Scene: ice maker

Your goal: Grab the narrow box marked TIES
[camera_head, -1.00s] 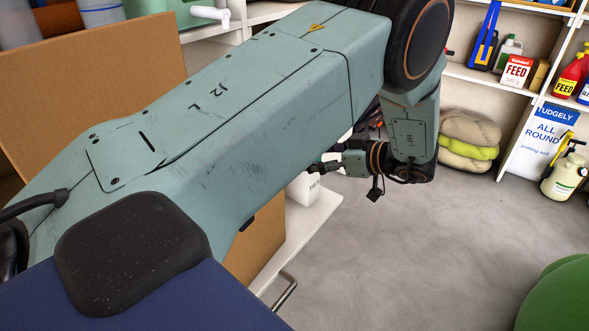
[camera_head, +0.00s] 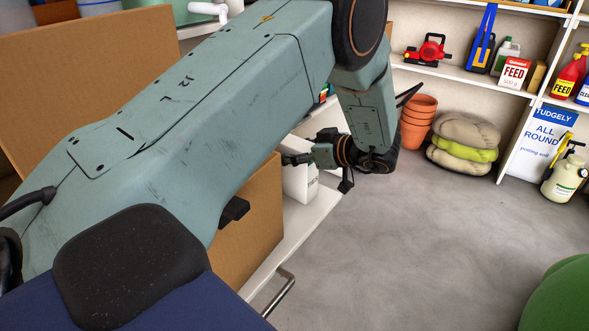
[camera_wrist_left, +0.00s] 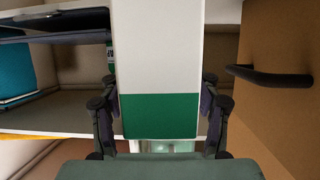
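In the left wrist view a narrow white box with a green band (camera_wrist_left: 158,60) stands close in front of my left gripper (camera_wrist_left: 158,112). Its two dark fingers are spread, one on each side of the box; I cannot tell whether they touch it. No TIES lettering is readable on the face that shows. In the head view my left gripper (camera_head: 290,159) points left towards the shelving, beside the cardboard panel, and its fingertips are small and partly hidden. I cannot make out the narrow box there. My right gripper is in neither view.
A brown cardboard panel with a dark handle (camera_wrist_left: 270,76) is close on the right in the wrist view. A teal item (camera_wrist_left: 14,72) is at left. The grey floor (camera_head: 420,250) is clear.

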